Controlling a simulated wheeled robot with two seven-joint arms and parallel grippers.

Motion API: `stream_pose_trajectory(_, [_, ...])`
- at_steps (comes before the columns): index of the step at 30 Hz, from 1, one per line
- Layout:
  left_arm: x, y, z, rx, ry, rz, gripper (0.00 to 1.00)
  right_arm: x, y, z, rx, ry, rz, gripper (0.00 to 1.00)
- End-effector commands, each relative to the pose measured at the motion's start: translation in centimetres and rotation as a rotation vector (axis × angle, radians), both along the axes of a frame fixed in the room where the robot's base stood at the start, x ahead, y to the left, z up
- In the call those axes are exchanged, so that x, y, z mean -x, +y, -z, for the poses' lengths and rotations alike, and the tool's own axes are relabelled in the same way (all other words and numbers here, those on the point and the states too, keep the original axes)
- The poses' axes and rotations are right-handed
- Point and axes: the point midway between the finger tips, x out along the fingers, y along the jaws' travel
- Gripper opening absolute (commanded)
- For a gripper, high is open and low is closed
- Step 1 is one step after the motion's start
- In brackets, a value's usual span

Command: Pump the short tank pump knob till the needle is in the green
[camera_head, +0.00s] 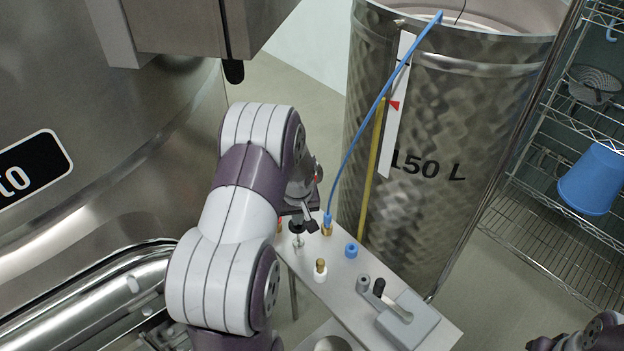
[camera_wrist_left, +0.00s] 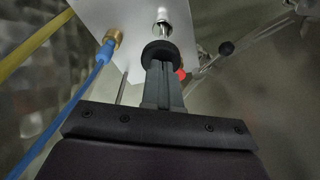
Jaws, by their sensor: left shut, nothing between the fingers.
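The black round pump knob (camera_head: 297,227) sits on a metal rod at the far-left corner of a light panel, with my left gripper (camera_head: 303,213) just above it. In the left wrist view, the shut, empty fingers (camera_wrist_left: 163,90) reach the knob (camera_wrist_left: 160,52) and overlap its near edge. I cannot tell whether they touch it. No gauge face or needle can be made out; my left arm hides part of the panel. My right arm's dark end (camera_head: 545,343) shows at the bottom right edge, its fingers unclear.
The panel (camera_head: 335,268) also carries a blue hose (camera_head: 362,130) on a brass fitting, a blue cap (camera_head: 351,250), a white-and-brass fitting (camera_head: 320,270) and a grey lever block (camera_head: 408,320). A 150 L steel vat (camera_head: 440,110) stands behind. A wire rack (camera_head: 545,210) is at right.

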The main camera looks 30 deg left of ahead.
Motion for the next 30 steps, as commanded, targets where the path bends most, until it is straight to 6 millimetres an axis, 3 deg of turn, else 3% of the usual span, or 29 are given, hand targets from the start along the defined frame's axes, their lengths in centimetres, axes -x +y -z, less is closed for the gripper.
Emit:
stream_pose_trajectory(17, [0.1,0.0,5.7,0.001,0.002,0.0,0.0,0.0,0.0,4.4,0.0,0.0,0.0,0.51])
stream_pose_trajectory(23, [0.0,0.0,4.0,0.001,0.001,0.0,0.0,0.0,0.0,2.8,0.0,0.0,0.0,0.51])
stream_pose_trajectory(30, [0.1,0.0,0.1,0.001,0.002,0.0,0.0,0.0,0.0,-0.4,0.0,0.0,0.0,0.51])
